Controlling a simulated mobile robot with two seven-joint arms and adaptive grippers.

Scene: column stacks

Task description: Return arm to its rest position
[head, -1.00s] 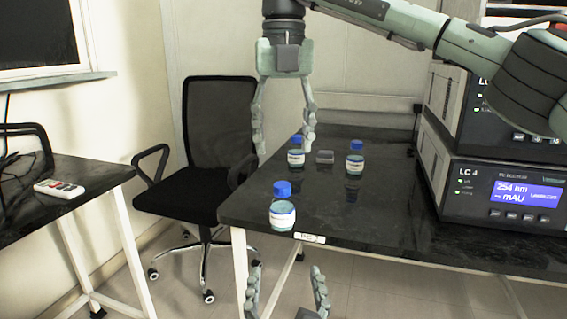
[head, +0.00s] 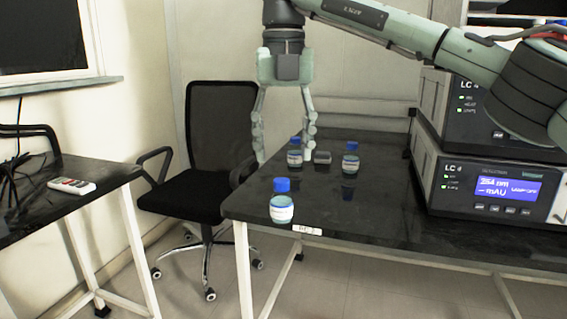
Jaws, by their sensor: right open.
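My right gripper (head: 285,158) hangs fingers-down from the arm that comes in from the upper right. Its fingers are apart with nothing between them that it holds. It is in front of the chair and the far-left corner area of the black bench (head: 400,222). A blue-capped bottle (head: 294,158) shows between the fingers, close to the right fingertip; I cannot tell the distance in depth. A second blue-capped bottle (head: 350,165) stands to the right. A third (head: 282,208) stands near the bench's front left corner. All are upright. My left gripper is out of view.
Stacked LC instruments (head: 485,185) fill the bench's right side. A black office chair (head: 220,130) stands left of the bench. A side table (head: 100,190) at left bears a remote (head: 72,185) and cables.

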